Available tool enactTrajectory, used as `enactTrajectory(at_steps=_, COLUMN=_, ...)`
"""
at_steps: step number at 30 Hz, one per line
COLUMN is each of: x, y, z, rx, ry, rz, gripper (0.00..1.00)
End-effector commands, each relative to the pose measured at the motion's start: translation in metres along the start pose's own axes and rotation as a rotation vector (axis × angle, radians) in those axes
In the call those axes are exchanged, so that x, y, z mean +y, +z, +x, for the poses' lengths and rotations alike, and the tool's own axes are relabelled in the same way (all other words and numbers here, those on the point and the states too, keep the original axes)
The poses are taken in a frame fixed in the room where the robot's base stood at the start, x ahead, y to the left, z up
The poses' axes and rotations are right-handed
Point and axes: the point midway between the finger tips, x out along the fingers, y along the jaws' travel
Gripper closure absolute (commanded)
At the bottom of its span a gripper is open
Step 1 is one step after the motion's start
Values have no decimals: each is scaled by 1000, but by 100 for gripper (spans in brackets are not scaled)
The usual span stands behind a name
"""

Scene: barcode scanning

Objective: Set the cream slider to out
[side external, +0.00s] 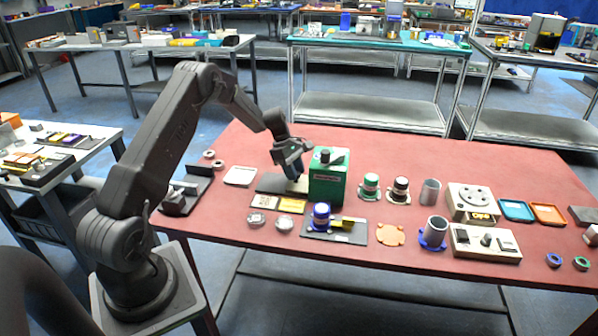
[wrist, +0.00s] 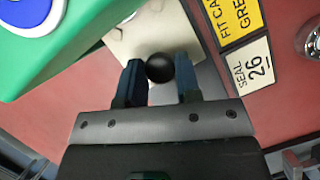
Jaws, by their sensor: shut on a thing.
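The cream slider (wrist: 130,42) is a flat cream plate with a round black knob (wrist: 159,68), seen in the wrist view at top centre. My gripper (wrist: 160,76) has its two blue-grey fingers on either side of the knob and is shut on it. In the side view my gripper (side external: 294,174) reaches down over a dark base plate (side external: 270,184), just left of the green box (side external: 328,182). The fingers and the box largely hide the slider there.
The green box also stands close by at upper left in the wrist view (wrist: 85,45). Yellow and cream label plates (side external: 292,206) lie in front of the dark plate. Several jars and fixtures fill the red table's right side.

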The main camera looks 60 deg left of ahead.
Motion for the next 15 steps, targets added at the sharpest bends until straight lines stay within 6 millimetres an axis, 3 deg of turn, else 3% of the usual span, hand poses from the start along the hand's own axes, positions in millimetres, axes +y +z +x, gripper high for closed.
enactTrajectory(at_steps=3, x=-12, y=-29, z=-12, rx=0, ry=0, rz=-8, gripper=100)
enactTrajectory(at_steps=9, x=-29, y=-66, z=-28, rx=0, ry=1, rz=-7, gripper=100)
enactTrajectory(at_steps=15, x=-35, y=-78, z=-32, rx=1, ry=-1, rz=-3, gripper=100)
